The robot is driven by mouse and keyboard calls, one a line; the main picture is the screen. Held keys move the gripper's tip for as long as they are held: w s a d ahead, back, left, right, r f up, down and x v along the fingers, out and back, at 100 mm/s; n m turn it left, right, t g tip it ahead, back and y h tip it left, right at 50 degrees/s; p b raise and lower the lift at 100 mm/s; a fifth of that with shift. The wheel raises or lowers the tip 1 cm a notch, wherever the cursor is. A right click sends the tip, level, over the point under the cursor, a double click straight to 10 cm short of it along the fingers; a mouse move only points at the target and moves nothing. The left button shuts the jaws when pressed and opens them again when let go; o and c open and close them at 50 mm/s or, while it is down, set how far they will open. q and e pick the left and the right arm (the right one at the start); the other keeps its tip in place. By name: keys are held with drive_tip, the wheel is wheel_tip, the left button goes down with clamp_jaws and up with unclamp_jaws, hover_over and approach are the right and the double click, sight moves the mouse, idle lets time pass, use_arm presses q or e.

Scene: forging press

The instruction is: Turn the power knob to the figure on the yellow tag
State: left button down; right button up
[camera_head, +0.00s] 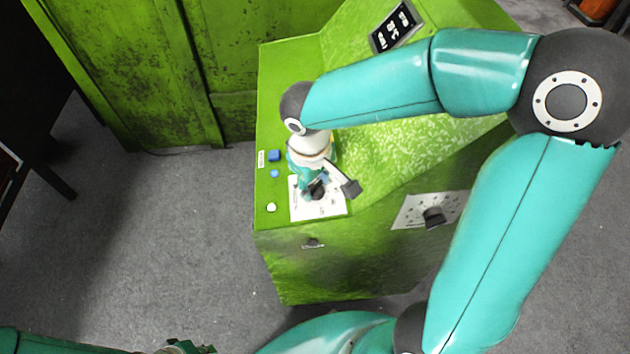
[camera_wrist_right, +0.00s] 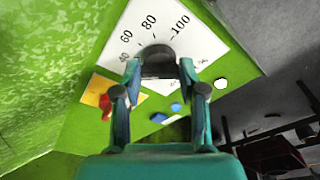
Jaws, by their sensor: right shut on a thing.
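The power knob (camera_wrist_right: 158,62) is dark and round, on a white dial plate (camera_wrist_right: 205,42) marked 40, 60, 80 and 100 in the right wrist view. My right gripper (camera_wrist_right: 159,72) has its fingers on opposite sides of the knob and is shut on it. The knob's pointer cannot be made out. A yellow tag (camera_wrist_right: 93,97) lies left of the plate, partly covered by something red; its figure is not readable. In the head view my right gripper (camera_head: 316,190) reaches down over the plate (camera_head: 330,209). A bit of my left gripper (camera_head: 185,347) shows at the bottom edge.
A dark display (camera_head: 395,26) is at the back. Grey floor is clear at left.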

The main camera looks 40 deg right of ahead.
drive_tip(key=o, duration=1.1)
drive_tip(key=shift+o, duration=0.2)
wheel_tip(320, 180, up, 12)
drive_tip(key=s+a, duration=0.1)
drive_tip(key=shift+a, duration=0.2)
drive_tip(key=shift+f, duration=0.1)
